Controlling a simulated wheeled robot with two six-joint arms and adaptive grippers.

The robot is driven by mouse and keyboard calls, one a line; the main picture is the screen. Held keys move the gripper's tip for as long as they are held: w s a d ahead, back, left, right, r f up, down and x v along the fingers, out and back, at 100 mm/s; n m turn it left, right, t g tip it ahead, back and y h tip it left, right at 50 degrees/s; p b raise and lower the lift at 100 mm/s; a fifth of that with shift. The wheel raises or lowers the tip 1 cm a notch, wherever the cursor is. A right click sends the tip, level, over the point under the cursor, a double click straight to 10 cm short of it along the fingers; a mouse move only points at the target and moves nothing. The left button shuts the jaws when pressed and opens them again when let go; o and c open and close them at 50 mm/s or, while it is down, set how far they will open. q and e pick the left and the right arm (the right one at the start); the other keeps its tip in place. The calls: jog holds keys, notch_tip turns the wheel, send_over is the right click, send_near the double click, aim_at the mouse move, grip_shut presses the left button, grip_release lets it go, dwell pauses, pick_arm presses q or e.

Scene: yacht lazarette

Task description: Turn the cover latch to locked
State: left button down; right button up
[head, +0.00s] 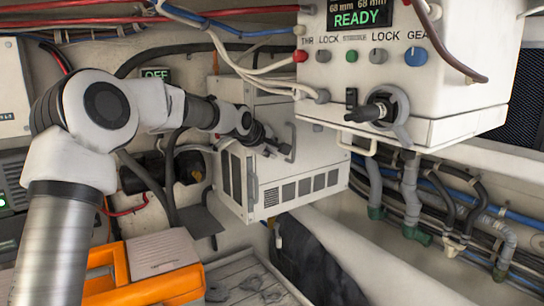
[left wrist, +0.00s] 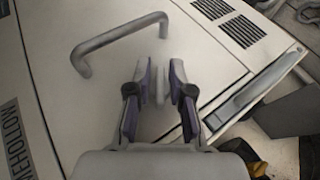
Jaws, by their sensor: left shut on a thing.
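My left gripper (left wrist: 162,88) is closed around a small pale upright tab, the cover latch (left wrist: 159,86), on a white cover (left wrist: 215,65). The latch stands between the two dark-padded fingers. In the head view my left gripper (head: 279,144) reaches the white vented box (head: 268,184) in the middle, and the latch is hidden there. I cannot tell from these frames which way the latch points relative to locked. My right gripper is in neither view.
A grey bar handle (left wrist: 118,43) is left of the fingers on the cover. A control box (head: 405,60) with a READY display hangs at the upper right. An orange case (head: 150,268) stands at the lower left. Pipes and cables run along the right wall.

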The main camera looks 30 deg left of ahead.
pick_arm(q)
jog(key=shift+r+g+p, duration=0.35)
jog(key=shift+g+p, duration=0.55)
jog(key=shift+p, duration=0.25)
jog(key=shift+f+m+g+y, duration=0.3)
jog(key=shift+g+y, duration=0.1)
jog(key=shift+g, duration=0.9)
jog(key=shift+f+m+g+y, duration=0.15)
jog(key=shift+m+g+y, duration=0.35)
jog(key=shift+g, duration=0.6)
jog(key=shift+a+g+y, duration=0.1)
jog(key=shift+g+y, duration=0.3)
jog(key=shift+g, duration=0.4)
jog(key=shift+s, duration=0.1)
jog(key=shift+g, duration=0.3)
jog(key=c, duration=1)
grip_release()
